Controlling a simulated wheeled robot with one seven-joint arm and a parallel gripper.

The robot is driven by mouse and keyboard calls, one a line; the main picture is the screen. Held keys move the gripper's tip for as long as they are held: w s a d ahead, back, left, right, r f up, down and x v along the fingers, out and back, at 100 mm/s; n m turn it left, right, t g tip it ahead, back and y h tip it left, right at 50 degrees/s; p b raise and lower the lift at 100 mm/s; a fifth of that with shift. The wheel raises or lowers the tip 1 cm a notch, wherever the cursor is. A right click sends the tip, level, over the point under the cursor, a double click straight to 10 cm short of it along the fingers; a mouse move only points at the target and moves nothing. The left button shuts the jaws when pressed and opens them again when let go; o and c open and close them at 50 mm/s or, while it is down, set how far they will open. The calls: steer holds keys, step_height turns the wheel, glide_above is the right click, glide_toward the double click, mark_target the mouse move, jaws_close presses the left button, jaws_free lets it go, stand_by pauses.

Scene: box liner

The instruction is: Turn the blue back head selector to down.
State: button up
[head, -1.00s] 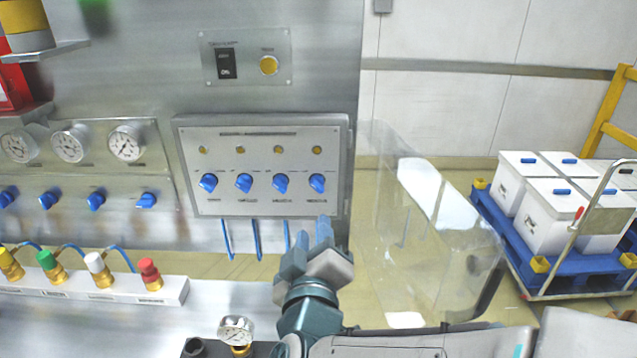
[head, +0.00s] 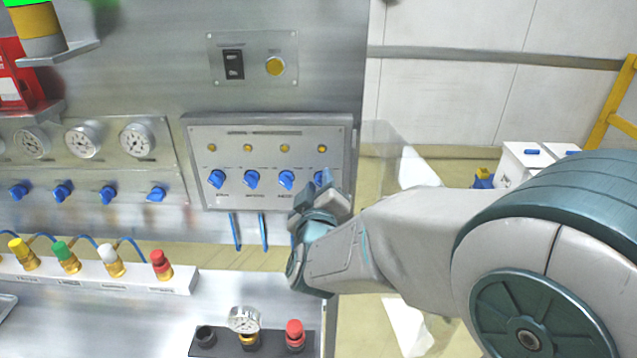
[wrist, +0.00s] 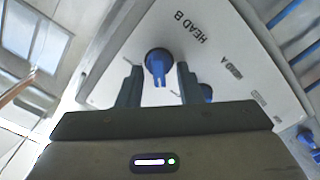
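The selector panel (head: 268,203) has a row of several blue knobs; their labels are too small to read in the head view. My gripper (head: 322,192) is at the rightmost blue knob (head: 322,177) and partly hides it. In the wrist view my gripper (wrist: 159,80) is open, with one finger on each side of a blue knob (wrist: 158,63); I cannot tell whether they touch it. "HEAD B" is printed beside this knob. A second blue knob (wrist: 206,92) shows behind the right finger, near the print "HEAD A". Which one is the back head selector is unclear.
Left of the panel are round gauges (head: 84,141) above more blue knobs (head: 108,195). Coloured valves (head: 67,258) stand on a white manifold below. A switch plate (head: 252,60) is above the panel. A clear sheet (head: 378,145) stands just right of it.

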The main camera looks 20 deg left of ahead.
steer(key=c, duration=0.7)
steer(key=shift+o, duration=0.2)
steer(key=shift+w+m+b, duration=0.1)
steer(key=shift+m+b, duration=0.2)
steer(key=shift+b, duration=0.1)
steer(key=m+b, duration=0.2)
steer(key=b, duration=0.1)
steer(key=shift+d+f+m, duration=0.1)
steer(key=shift+f+m, duration=0.05)
steer(key=shift+m, duration=0.15)
steer(key=m+b, duration=0.4)
steer(key=m, duration=0.1)
steer(key=m+b, duration=0.9)
steer(key=shift+d+m, duration=0.3)
